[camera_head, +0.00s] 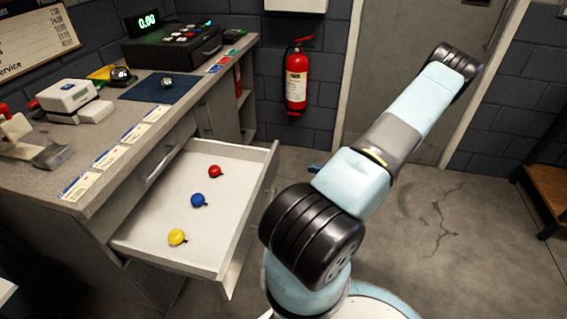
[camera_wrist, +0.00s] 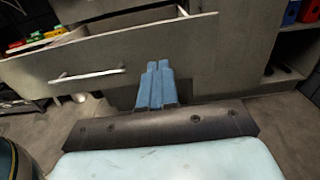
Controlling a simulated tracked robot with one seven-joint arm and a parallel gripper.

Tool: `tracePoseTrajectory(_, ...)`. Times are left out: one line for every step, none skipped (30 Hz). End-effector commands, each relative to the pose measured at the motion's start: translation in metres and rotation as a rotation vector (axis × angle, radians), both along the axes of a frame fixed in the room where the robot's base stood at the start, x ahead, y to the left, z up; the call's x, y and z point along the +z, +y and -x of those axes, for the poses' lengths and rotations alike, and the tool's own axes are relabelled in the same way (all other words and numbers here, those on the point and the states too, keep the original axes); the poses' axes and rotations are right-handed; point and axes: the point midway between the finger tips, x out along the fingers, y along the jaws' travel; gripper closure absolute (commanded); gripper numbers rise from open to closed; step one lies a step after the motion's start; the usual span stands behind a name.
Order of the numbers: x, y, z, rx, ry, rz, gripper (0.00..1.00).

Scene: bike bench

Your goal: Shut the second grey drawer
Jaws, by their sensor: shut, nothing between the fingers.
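A grey drawer (camera_head: 250,225) stands pulled out from the bench in the head view. Its pale tray holds a red (camera_head: 215,172), a blue (camera_head: 198,200) and a yellow (camera_head: 177,237) small round piece. In the wrist view a grey drawer front (camera_wrist: 190,50) with a pale bar handle (camera_wrist: 87,75) faces me. My gripper (camera_wrist: 158,65) has its blue fingers shut together and empty, in front of that panel. I cannot tell whether the fingertips touch it. In the head view my arm hides most of the gripper. I cannot tell which drawer counts as the second.
The bench top (camera_head: 120,150) carries a till (camera_head: 170,42), a white device (camera_head: 68,95) and cards. A red extinguisher (camera_head: 296,78) hangs on the wall. The floor (camera_head: 440,220) at right is clear. A wooden shelf unit (camera_head: 548,175) stands at the right edge.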

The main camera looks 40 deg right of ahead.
Motion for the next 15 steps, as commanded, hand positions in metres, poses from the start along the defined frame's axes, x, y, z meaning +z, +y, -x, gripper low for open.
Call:
tracePoseTrajectory(-0.002,0.0,0.0,-0.008,-0.002,-0.007,1.0)
tracePoseTrajectory(-0.002,0.0,0.0,-0.01,-0.003,-0.01,1.0)
tracePoseTrajectory(-0.003,0.001,-0.002,-0.012,-0.003,-0.011,1.0)
tracePoseTrajectory(-0.003,0.002,-0.003,-0.013,-0.003,-0.011,1.0)
tracePoseTrajectory(-0.003,0.004,-0.006,-0.013,-0.002,-0.012,1.0)
tracePoseTrajectory(-0.003,0.007,-0.009,-0.012,-0.003,-0.012,1.0)
tracePoseTrajectory(-0.002,0.009,-0.012,-0.011,-0.003,-0.012,1.0)
tracePoseTrajectory(-0.002,0.012,-0.015,-0.01,-0.004,-0.013,1.0)
tracePoseTrajectory(-0.002,0.016,-0.02,-0.01,-0.002,-0.013,1.0)
tracePoseTrajectory(-0.003,0.019,-0.024,-0.01,-0.002,-0.013,1.0)
tracePoseTrajectory(-0.002,0.022,-0.028,-0.01,-0.003,-0.012,1.0)
tracePoseTrajectory(-0.002,0.027,-0.034,-0.009,-0.004,-0.012,1.0)
tracePoseTrajectory(-0.002,0.03,-0.038,-0.009,-0.003,-0.011,1.0)
tracePoseTrajectory(-0.002,0.034,-0.043,-0.009,-0.003,-0.011,1.0)
tracePoseTrajectory(-0.002,0.038,-0.048,-0.01,-0.003,-0.011,1.0)
